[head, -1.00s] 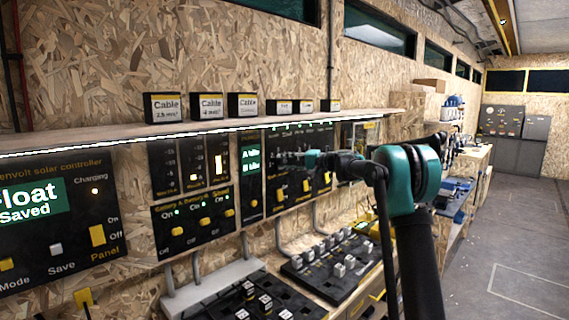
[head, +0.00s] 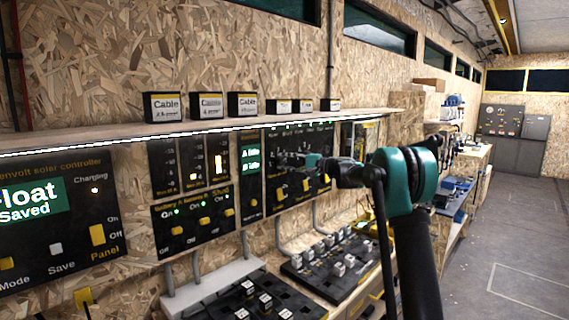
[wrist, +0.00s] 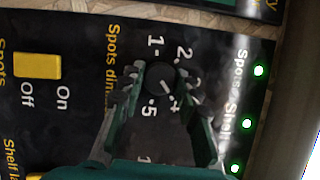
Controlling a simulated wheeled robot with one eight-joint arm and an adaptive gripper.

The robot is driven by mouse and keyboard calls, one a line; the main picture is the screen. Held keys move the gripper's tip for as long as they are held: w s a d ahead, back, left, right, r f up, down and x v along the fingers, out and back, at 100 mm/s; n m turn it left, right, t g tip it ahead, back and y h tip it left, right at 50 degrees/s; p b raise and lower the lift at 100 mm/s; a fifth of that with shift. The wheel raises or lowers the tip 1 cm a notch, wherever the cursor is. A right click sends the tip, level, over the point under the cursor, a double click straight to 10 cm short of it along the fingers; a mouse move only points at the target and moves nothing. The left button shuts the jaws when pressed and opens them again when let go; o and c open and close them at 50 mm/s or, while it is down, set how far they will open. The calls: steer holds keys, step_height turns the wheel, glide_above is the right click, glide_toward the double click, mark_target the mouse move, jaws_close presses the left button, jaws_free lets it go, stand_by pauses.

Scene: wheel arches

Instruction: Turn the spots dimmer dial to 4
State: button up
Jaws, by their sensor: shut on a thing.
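The spots dimmer dial (wrist: 159,79) is a dark round knob on a black panel in the wrist view, ringed by white numbers. The 1, 2 and 5 are legible, and the 4 is partly visible below right of the knob. The 3 is mostly hidden by a finger. A pale mark on the knob seems to point toward the 4, but it is small. My gripper (wrist: 161,80) is shut on the dial, one finger on each side. In the head view my gripper (head: 300,162) is at the black panel, and the dial is too small to make out.
A yellow On/Off switch (wrist: 38,65) is left of the dial. In the head view a shelf (head: 200,132) with several cable boxes runs above the panels, and a bench with dark trays (head: 335,290) is below.

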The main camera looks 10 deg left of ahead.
steer(key=shift+d, duration=0.1)
steer(key=o, duration=1.2)
steer(key=shift+c, duration=0.2)
steer(key=v, duration=1.2)
